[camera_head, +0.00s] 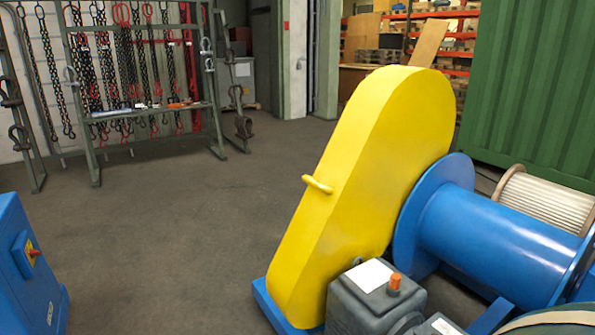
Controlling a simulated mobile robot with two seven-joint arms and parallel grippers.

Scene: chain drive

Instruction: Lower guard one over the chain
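A large yellow guard (365,190) with rounded ends stands in the middle right, slanting up to the right. A small yellow handle (318,184) sticks out from its left edge. The guard's lower end is at a blue base (268,305). No drive chain or sprocket shows; if they are behind or inside the guard, it hides them. I cannot tell which numbered guard this is. Neither of my grippers is in view.
A blue drum (500,240) is right of the guard, with a pale rope-wound drum (545,200) behind it. A grey gearbox (375,300) with an orange cap stands in front. A blue cabinet (28,270) is at left. The floor (180,240) between is clear.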

